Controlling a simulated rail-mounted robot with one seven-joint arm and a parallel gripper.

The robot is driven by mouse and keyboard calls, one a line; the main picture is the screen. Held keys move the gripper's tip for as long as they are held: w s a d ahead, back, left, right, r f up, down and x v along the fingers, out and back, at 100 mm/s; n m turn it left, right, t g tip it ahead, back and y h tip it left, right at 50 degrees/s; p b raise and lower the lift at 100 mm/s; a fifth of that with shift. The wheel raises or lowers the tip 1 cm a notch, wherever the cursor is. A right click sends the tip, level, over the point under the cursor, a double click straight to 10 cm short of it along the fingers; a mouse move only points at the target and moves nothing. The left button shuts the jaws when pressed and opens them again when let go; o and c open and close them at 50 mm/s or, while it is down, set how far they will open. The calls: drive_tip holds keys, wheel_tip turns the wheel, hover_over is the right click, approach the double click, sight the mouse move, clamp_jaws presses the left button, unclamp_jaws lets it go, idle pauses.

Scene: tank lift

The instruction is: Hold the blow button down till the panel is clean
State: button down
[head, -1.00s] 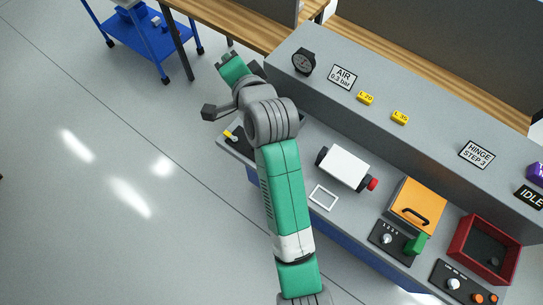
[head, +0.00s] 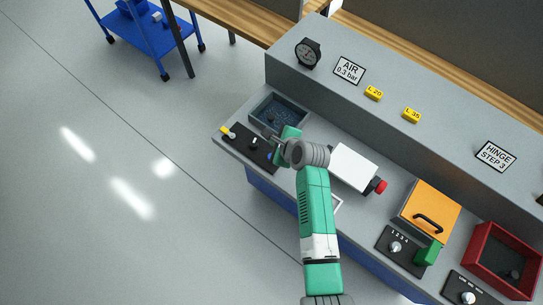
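A black control plate (head: 243,142) lies at the left end of the bench, with a yellow-handled lever (head: 228,132) at its left. A small blue spot at its right end looks like a button (head: 269,156); I cannot read a label. Behind the plate is a dark blue-grey tray (head: 279,112) with speckles inside; I cannot tell what they are. My gripper (head: 274,142) is over the right end of the plate, close to the blue button. Its fingers are small and partly hidden by my wrist, so their opening and any contact are unclear.
A white box with a red knob (head: 354,168) stands just right of my wrist. Further right are an orange lid (head: 429,211), a dial plate (head: 394,246) and a red bin (head: 507,262). A raised ledge with a gauge (head: 308,52) and signs runs behind.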

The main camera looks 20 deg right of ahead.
idle(0.3)
wheel_tip(320, 180, down, 8)
drive_tip(key=b, duration=0.8)
drive_tip(key=shift+f, duration=0.4)
idle(1.3)
drive_tip(key=shift+f+b, duration=0.35)
drive_tip(key=shift+f, duration=0.05)
drive_tip(key=shift+f, duration=0.45)
idle(4.0)
